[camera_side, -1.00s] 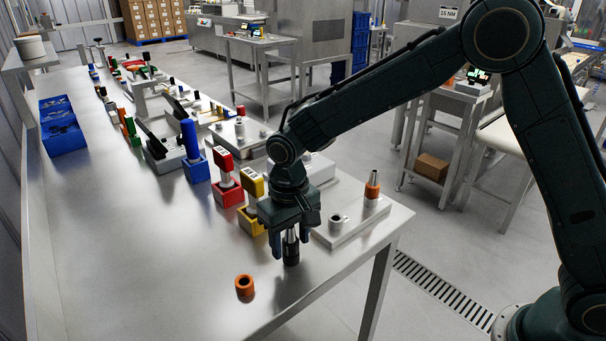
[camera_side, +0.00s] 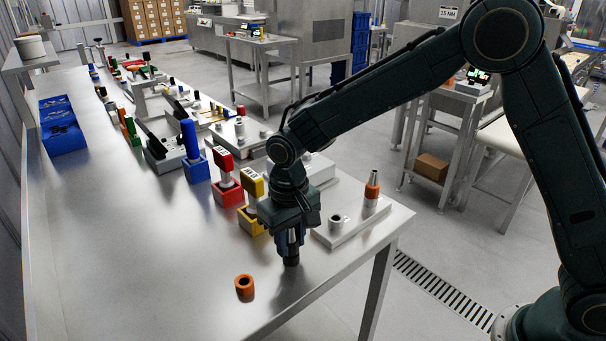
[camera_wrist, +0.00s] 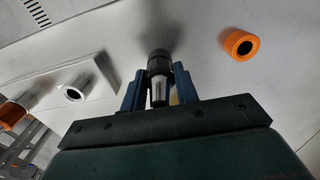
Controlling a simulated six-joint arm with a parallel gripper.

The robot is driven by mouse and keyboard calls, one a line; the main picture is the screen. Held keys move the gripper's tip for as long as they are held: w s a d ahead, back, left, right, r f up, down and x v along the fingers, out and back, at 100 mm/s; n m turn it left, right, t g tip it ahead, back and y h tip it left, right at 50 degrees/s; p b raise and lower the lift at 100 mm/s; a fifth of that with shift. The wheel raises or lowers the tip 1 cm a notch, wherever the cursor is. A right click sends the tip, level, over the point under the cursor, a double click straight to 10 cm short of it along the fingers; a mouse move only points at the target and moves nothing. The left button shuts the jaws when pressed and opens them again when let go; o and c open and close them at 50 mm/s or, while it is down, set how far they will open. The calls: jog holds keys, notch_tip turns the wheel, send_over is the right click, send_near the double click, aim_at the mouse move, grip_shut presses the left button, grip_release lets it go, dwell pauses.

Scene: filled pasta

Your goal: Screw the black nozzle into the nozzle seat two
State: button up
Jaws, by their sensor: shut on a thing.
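The black nozzle (camera_side: 291,259) has a black lower collar and a silver tapered upper part. It stands upright at the table's front, and it also shows in the wrist view (camera_wrist: 159,63). My gripper (camera_side: 290,240) points down with its fingers shut on the nozzle from both sides; its blue fingers (camera_wrist: 160,92) flank the silver part in the wrist view. A light plate (camera_side: 350,228) to the right carries an empty round seat (camera_side: 337,222) and a seat holding an orange-collared nozzle (camera_side: 372,187). I cannot tell which seat is number two.
A loose orange ring (camera_side: 244,287) lies on the table (camera_side: 150,260) left of my gripper. Yellow (camera_side: 251,220), red (camera_side: 227,190) and blue (camera_side: 196,168) holders stand close behind. The table's front left is clear.

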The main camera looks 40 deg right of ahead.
jog(key=shift+r, duration=1.2)
dwell(1.2)
jog(key=shift+r, duration=0.7)
jog(key=shift+r, duration=0.35)
jog(key=shift+r, duration=0.7)
jog(key=shift+r, duration=0.15)
jog(key=d+r, duration=0.4)
jog(key=d, duration=0.8)
jog(key=shift+d+r, duration=0.3)
jog(key=shift+r, duration=0.05)
jog(key=shift+f, duration=0.15)
